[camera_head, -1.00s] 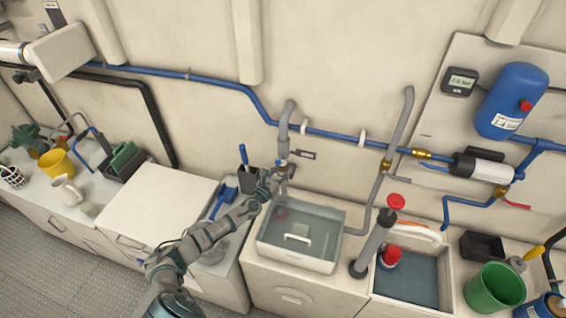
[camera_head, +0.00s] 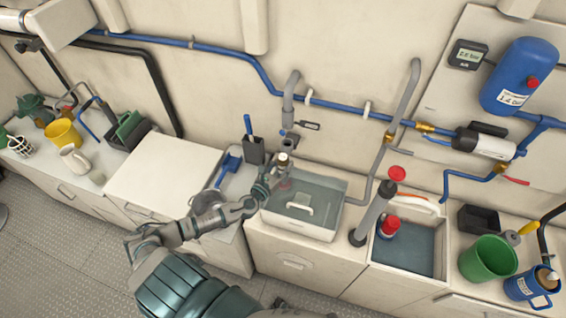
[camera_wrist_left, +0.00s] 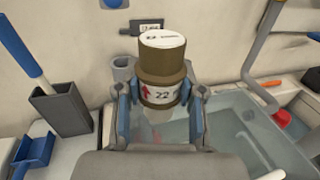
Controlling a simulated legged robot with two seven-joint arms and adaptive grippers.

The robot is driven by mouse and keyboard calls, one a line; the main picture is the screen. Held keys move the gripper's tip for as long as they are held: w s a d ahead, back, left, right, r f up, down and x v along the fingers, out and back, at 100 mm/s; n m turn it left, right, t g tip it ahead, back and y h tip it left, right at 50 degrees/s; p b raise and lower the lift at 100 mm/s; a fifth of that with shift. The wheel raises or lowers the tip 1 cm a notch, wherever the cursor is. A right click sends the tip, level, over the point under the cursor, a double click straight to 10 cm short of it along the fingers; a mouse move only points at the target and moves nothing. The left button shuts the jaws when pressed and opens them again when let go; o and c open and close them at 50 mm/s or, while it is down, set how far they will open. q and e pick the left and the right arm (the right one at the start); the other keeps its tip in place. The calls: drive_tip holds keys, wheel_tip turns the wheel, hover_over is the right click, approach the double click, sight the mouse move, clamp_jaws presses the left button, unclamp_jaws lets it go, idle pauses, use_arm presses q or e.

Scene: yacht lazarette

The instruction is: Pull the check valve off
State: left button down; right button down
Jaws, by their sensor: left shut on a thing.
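The check valve is a brass cylinder with a white end face and a white band reading 22 with a red arrow. In the left wrist view the check valve (camera_wrist_left: 162,65) stands upright between the two fingers of my left gripper (camera_wrist_left: 163,105), which is shut on it. In the head view the check valve (camera_head: 282,161) and my left gripper (camera_head: 271,178) are over the back left of the clear water tub (camera_head: 328,225). The grey pipe (camera_head: 290,90) ends above it on the wall, and a grey open socket (camera_head: 289,142) lies just behind, apart from the valve. My right gripper is out of view.
A small tag (camera_head: 310,126) is on the wall.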

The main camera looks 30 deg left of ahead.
use_arm(q)
drive_tip(key=shift+f, duration=0.2)
drive_tip(key=shift+f+b, duration=0.55)
drive_tip(key=shift+b, duration=0.15)
drive_tip(key=s+d+p, duration=0.1)
drive_tip(key=s+d, duration=0.1)
drive_tip(key=s, duration=0.6)
drive_tip(key=shift+s, duration=0.4)
idle(0.8)
idle(0.3)
